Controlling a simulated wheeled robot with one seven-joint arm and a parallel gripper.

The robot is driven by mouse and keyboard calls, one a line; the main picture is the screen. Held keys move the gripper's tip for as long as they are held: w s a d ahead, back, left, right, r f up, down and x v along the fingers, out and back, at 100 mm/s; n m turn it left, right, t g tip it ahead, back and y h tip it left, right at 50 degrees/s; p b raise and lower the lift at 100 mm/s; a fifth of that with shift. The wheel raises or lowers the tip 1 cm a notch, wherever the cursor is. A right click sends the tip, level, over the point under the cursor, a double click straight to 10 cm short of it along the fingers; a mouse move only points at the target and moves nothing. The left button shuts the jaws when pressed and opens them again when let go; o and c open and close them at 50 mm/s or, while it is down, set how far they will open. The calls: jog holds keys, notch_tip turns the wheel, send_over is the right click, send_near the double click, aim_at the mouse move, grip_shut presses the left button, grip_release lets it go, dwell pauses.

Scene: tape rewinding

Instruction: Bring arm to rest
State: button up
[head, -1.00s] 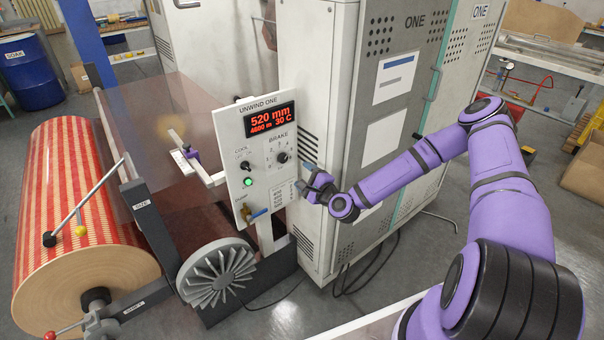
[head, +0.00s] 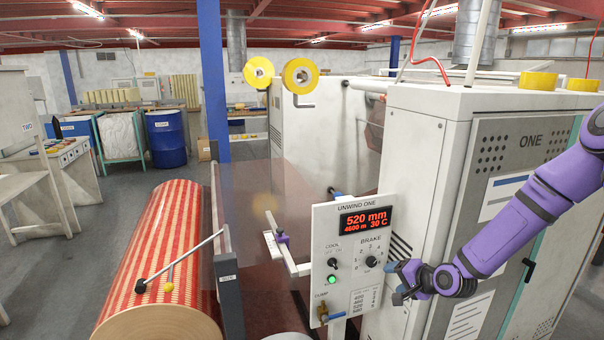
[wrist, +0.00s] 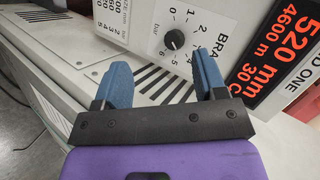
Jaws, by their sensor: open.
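My purple arm (head: 525,210) reaches in from the right in the head view. My gripper (head: 392,282) is at the right edge of the white UNWIND ONE panel (head: 325,240), close to the brake knob (head: 371,262). In the wrist view my gripper (wrist: 165,85) shows two blue fingers spread apart with nothing between them. The brake knob (wrist: 174,39) is beyond the fingers, apart from them. The panel's red display reads 520 mm, 4600 m, 30 C. The green button is lit.
The machine cabinet marked ONE (head: 480,160) stands right behind my gripper. A red-and-cream patterned roll (head: 165,255) lies at the left, with a clear web beside it. Grey floor is open at the far left.

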jog(key=s+d+r+n+g+h, duration=0.1)
jog(key=s+d+r+n+h, duration=0.1)
jog(key=s+r, duration=0.45)
jog(key=s+d+r+n+g+h, duration=0.1)
jog(key=s+r+n+h, duration=0.15)
jog(key=r, duration=0.75)
jog(key=s+d+r+n+g+h, duration=0.1)
jog(key=s+d+r+n+h, duration=0.15)
jog(key=s+r, duration=1.05)
jog(key=s, duration=0.4)
jog(key=s+a+r+n+g, duration=0.1)
jog(key=s+r, duration=0.5)
jog(key=s, duration=0.4)
jog(key=shift+a+r+y, duration=0.3)
jog(key=shift+r, duration=0.05)
